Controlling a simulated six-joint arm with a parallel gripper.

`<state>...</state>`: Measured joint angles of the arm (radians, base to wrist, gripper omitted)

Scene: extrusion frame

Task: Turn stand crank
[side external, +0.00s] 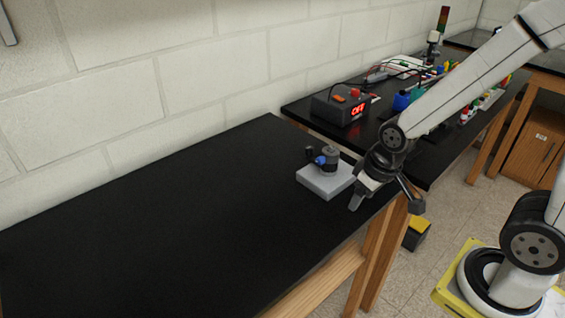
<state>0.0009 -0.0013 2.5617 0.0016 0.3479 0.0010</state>
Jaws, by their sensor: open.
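The stand is a light grey square base (328,184) on the black bench, near its right end. A dark grey cylinder (329,158) stands on the base, with a blue part (320,160) on its left side. A small dark upright piece (309,153), possibly the crank handle, shows to the left of the cylinder. My gripper (384,203) is open and empty, just right of the base at the bench's right edge, fingers pointing down. It does not appear to touch the stand; the exact gap cannot be told.
The black bench top (150,225) is clear to the left. A pale block wall (200,70) runs behind it. A second bench behind right holds a dark box with a red "OFF" display (342,106) and several colourful items. A black-and-yellow box (417,232) is below the bench edge.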

